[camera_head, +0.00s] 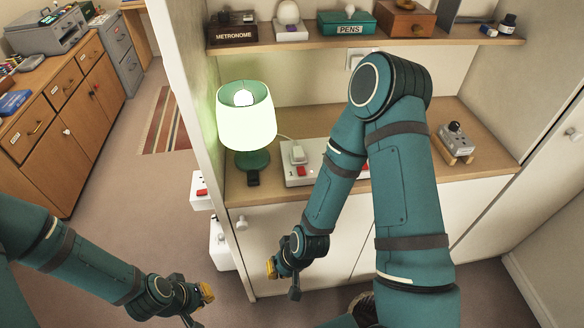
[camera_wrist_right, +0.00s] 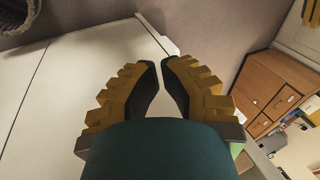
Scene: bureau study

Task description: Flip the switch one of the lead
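The lead (camera_head: 300,172) is a white power strip lying on the bureau's wooden shelf, beside the lamp. It has a red switch near its left end (camera_head: 301,172) and a white plug (camera_head: 297,155) standing in it. My right forearm hides part of its right side. My right gripper (camera_head: 284,279) hangs below the shelf edge, in front of the white cabinet doors, apart from the lead. In the right wrist view its two fingers (camera_wrist_right: 161,75) stand a little apart with nothing between them. My left gripper (camera_head: 199,307) is low at the bottom, over the floor, its fingers apart and empty.
A lit green lamp (camera_head: 247,125) stands left of the lead. White units with red parts (camera_head: 201,190) sit at the bureau's left side. A small grey device on a wooden stand (camera_head: 455,143) is at right. The upper shelf (camera_head: 290,44) holds several boxes.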

